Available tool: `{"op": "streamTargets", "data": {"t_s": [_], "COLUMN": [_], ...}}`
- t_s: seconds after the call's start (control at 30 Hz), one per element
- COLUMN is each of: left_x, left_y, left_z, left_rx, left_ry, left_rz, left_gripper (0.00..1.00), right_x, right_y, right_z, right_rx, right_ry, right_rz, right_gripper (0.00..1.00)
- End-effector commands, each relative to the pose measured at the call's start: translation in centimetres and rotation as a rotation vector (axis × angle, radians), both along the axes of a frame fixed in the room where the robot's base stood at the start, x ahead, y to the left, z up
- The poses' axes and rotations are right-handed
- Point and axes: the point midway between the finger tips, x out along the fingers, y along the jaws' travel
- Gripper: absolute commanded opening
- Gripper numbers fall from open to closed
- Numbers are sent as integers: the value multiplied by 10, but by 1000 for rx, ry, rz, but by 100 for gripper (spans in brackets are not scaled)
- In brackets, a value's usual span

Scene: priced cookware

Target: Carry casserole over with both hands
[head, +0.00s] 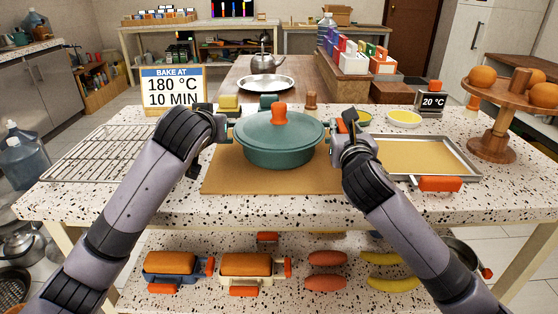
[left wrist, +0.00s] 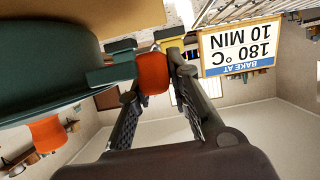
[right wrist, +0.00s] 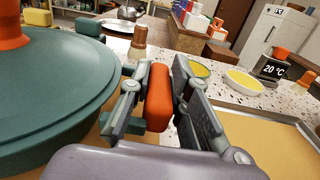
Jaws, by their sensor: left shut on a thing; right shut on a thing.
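The casserole (head: 280,148) is a round teal pot with a lid and an orange knob (head: 279,115), upright at the middle of the counter, over a tan board (head: 265,183). I cannot tell whether it touches the board. My left gripper (left wrist: 152,72) is shut on the orange grip of one side handle, seen in the left wrist view. My right gripper (right wrist: 158,95) is shut on the orange grip of the opposite handle, seen in the right wrist view. In the head view my wrists hide most of both side handles.
A wire rack (head: 95,155) lies at left, with a sign (head: 173,90) reading 180 °C, 10 MIN behind it. A tray (head: 425,157) lies at right, below a timer-like 20 °C display (head: 432,101). A wooden stand (head: 495,140) holds oranges. A metal plate (head: 266,85) lies beyond.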

Motion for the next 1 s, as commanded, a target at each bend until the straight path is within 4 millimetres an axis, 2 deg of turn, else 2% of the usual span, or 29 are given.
{"op": "streamTargets", "data": {"t_s": [0.13,0.17,0.43,0.77,0.87,1.0], "left_x": [0,0,0,-2,-9,-32], "left_y": [-1,-1,0,0,-1,-1], "left_z": [-8,-8,-7,-6,-3,7], "left_rx": [-2,-1,0,0,-1,0], "left_ry": [-6,-1,0,0,-1,-3], "left_rz": [-2,-2,-1,0,-2,-3], "left_gripper": [0,20,38,38,38,38], "right_x": [-1,0,0,0,0,0], "right_y": [1,1,0,0,0,0], "right_z": [-8,-8,-7,-7,-7,-7], "right_rx": [1,1,0,0,0,0], "right_ry": [-7,-1,0,0,0,0], "right_rz": [3,2,1,0,0,0], "right_gripper": [0,20,38,38,38,38]}}
